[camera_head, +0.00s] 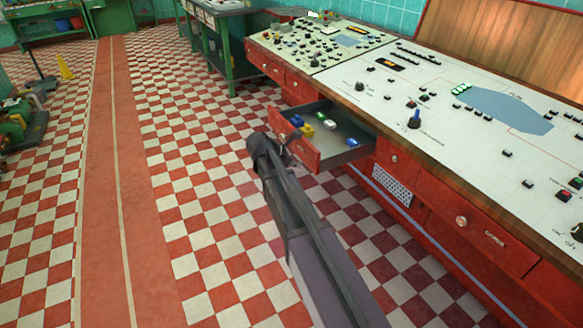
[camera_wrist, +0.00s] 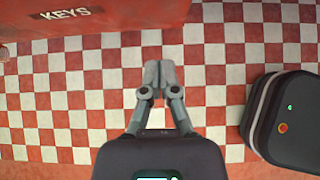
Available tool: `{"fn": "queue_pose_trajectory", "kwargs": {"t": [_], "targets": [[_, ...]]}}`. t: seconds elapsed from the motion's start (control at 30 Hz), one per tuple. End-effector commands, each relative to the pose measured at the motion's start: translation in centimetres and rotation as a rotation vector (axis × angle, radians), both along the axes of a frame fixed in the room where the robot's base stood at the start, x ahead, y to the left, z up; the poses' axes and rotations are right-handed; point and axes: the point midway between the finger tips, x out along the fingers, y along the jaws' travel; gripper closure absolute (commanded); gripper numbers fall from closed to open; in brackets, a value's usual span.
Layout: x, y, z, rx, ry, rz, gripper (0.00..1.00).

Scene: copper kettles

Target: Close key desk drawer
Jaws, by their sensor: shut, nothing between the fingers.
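The key desk drawer stands pulled out from the red desk. Its red front (camera_head: 297,142) is near the middle of the head view, and several small blue, yellow and pale items lie inside. In the wrist view its red front, labelled KEYS (camera_wrist: 65,14), fills the upper left. My gripper (camera_wrist: 151,73) is shut and empty, with its fingers together over the checkered floor, below and right of the label. In the head view my gripper (camera_head: 284,151) is close to the drawer front and partly overlaps it. I cannot tell whether they touch.
The control desk (camera_head: 450,85), with switches and a blue-grey panel, runs along the right. Its other red drawers (camera_head: 470,222) look shut. A green table (camera_head: 215,20) stands behind.

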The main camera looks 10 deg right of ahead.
Motion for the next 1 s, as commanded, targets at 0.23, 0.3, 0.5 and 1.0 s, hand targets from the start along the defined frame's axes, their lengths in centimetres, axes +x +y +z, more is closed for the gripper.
{"fn": "queue_pose_trajectory", "kwargs": {"t": [0.23, 0.3, 0.5, 1.0], "targets": [[0.9, -2.7, 0.0, 0.0, 0.0, -0.001, 1.0], [1.1, -3.2, 0.0, 0.0, 0.0, 0.0, 1.0], [1.2, -3.8, 0.0, 0.0, -0.001, 0.001, 1.0], [1.3, -3.9, 0.0, 0.0, 0.0, 0.003, 1.0]]}}
